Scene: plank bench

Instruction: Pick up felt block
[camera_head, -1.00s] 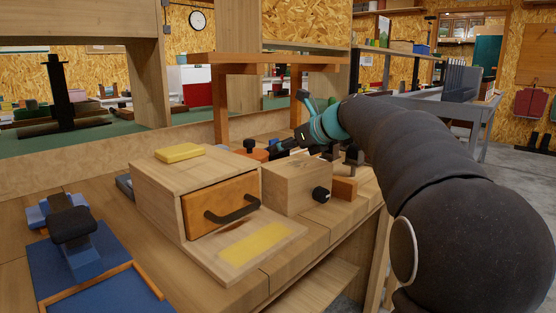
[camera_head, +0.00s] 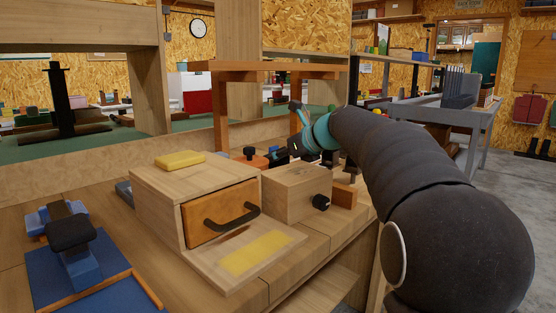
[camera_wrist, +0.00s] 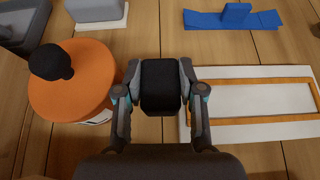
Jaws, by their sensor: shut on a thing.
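The felt block (camera_wrist: 161,90) is a small dark block with rounded edges, in the middle of the wrist view. My gripper (camera_wrist: 161,76) is shut on it, one finger against its left side and one against its right. Whether the block touches the bench or hangs above it, I cannot tell. In the head view my gripper (camera_head: 297,148) is small, behind the wooden box with a black knob (camera_head: 296,190), and the block cannot be made out clearly there.
An orange round lid with a black knob (camera_wrist: 72,78) stands close left of my gripper. A white board with an orange frame (camera_wrist: 255,97) lies close right. A blue piece (camera_wrist: 232,18) lies beyond. A drawer box (camera_head: 160,183) bearing a yellow block (camera_head: 180,159) stands nearer the head camera.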

